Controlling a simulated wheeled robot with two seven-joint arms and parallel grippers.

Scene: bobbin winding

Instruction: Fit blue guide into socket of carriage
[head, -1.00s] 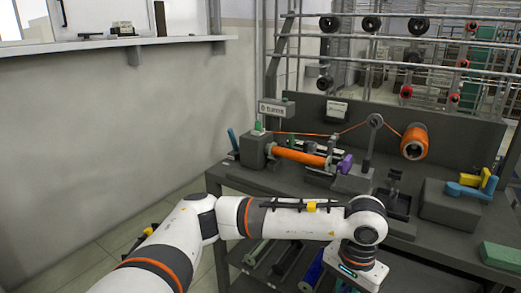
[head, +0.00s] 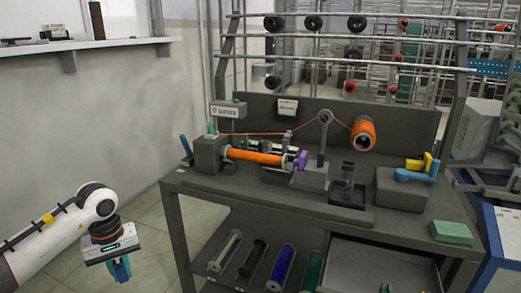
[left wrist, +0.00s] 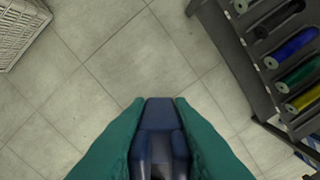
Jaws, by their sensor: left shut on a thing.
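My left gripper (head: 121,270) hangs over the floor at the lower left of the head view, to the left of the workbench. Its teal fingers are shut on a dark blue piece, the blue guide (left wrist: 160,115), which shows between them in the left wrist view. The guide is clear of the bench and of the winder. The winder (head: 207,155) on the bench carries an orange bobbin (head: 255,156). The carriage and its socket are too small to tell apart behind the bobbin. My right gripper is out of view.
An orange spool (head: 363,133) feeds thread across the back. A grey block (head: 400,193) with blue and yellow pieces and a green box (head: 451,232) stand at the right. Several spools lie on the lower shelf (head: 217,280). Open floor lies left of the bench.

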